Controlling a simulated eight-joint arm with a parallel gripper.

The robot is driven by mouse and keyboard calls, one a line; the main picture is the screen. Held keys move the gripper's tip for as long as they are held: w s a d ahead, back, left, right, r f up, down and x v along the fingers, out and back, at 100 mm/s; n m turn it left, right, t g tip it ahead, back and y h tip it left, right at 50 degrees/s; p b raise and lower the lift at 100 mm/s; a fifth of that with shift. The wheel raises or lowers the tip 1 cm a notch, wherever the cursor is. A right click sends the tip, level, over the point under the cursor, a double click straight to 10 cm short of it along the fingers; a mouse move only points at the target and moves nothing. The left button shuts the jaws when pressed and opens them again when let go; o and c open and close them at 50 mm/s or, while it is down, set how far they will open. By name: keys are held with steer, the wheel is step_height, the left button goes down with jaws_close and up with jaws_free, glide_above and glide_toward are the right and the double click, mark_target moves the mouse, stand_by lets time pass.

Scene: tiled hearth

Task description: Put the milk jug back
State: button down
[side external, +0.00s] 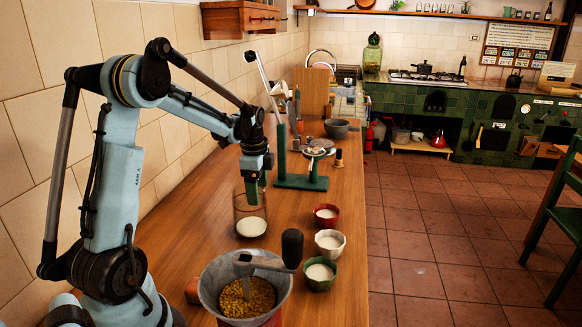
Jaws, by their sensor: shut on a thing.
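The milk jug (251,227) looks like a clear glass vessel with white milk in its bottom. It is on or just above the wooden counter, in the middle of the view; I cannot tell which. My gripper (253,194) points down at the jug from above, and its fingers overlap the jug's upper part. It is shut on the jug. The exact grip on the glass is too small to make out.
Red, white and green bowls (319,272) of white contents stand right of the jug. A hand mill with yellow kernels (247,297) is in front. A green-based lever stand (300,182) is behind. Counter (190,225) left of the jug is clear.

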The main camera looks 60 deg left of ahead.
steer(key=shift+f, duration=0.2)
steer(key=shift+f, duration=0.15)
jaws_free()
